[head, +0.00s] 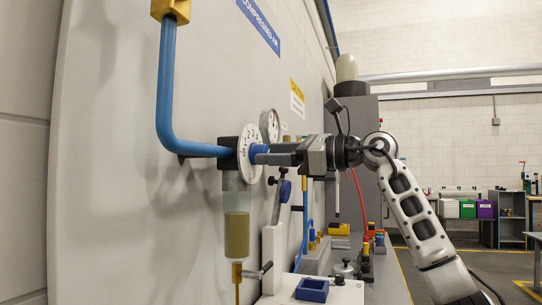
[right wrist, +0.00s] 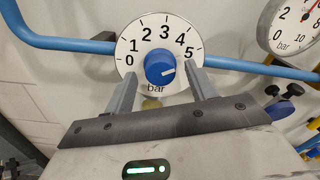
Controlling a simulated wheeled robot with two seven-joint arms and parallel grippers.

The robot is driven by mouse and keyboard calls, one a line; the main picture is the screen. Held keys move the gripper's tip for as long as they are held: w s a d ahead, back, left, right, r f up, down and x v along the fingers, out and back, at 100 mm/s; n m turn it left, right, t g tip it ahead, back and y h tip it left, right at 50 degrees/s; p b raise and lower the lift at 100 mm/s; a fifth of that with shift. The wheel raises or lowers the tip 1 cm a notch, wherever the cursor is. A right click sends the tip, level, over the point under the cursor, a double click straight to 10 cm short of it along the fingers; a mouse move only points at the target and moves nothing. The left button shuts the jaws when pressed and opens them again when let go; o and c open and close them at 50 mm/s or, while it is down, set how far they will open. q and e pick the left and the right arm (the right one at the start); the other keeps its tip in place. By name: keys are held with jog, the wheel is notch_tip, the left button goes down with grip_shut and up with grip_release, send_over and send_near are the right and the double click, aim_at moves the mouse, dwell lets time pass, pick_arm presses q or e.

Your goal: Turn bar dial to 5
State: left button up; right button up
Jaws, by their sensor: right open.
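The bar dial is a round white plate with numbers 0 to 5 (right wrist: 147,37) and a blue knob (right wrist: 159,68) in its middle. The knob's white mark points to the right, on the side of the 5 and a little below that numeral. In the head view the dial (head: 246,143) is seen edge-on, with its blue knob (head: 258,153) facing right. My right gripper (right wrist: 163,76) is open, one finger on each side of the knob with gaps between. In the head view the right gripper (head: 274,154) is close in front of the knob. My left gripper is not in view.
A blue pipe (head: 167,85) runs into the dial's unit from the left. A round pressure gauge (head: 270,125) is just behind the dial. A clear bowl (head: 237,205) hangs below. A blue tray (head: 312,290) sits on the bench underneath.

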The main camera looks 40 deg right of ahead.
jog(key=b+v, duration=0.4)
jog(key=v, duration=1.1)
jog(key=shift+w, duration=0.1)
